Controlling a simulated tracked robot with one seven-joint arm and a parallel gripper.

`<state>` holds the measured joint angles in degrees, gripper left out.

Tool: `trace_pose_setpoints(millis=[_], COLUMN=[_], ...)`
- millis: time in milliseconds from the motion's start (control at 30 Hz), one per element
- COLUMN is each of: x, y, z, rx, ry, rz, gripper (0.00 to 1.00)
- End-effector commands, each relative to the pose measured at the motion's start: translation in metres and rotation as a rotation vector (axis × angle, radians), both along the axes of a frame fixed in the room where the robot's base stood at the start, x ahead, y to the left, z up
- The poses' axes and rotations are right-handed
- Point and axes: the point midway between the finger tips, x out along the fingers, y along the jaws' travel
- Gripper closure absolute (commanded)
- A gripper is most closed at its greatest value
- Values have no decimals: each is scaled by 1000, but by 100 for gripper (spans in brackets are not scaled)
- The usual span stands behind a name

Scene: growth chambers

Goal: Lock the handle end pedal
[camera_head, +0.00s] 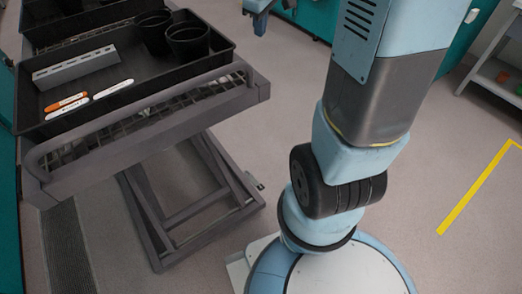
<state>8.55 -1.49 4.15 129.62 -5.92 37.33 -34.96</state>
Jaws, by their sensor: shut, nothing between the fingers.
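A dark grey cart stands at the left. Its rounded handle bar (150,132) runs along the end facing me. The cart's crossed legs (190,205) reach down to the floor below. A small metal piece (256,183) sticks out low at the right side of the leg frame. It may be the pedal, but it is too small to tell, and I cannot see whether it is locked. My arm rises from my round base and leaves the picture at the top. My gripper is not clearly in view.
A floor grate (68,250) lies at lower left. A yellow floor line (475,190) and shelf (500,85) are at right. The floor between is clear.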

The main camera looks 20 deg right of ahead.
Motion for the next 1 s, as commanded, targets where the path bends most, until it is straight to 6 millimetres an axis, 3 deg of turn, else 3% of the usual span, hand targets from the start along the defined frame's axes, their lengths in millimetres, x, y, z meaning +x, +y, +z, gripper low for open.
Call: trace_pose_setpoints(millis=[500,1000], x=[65,103], y=[-25,-47], z=[-99,-215], rx=[-31,-21], ry=[112,199], rz=[229,457], gripper=[100,100])
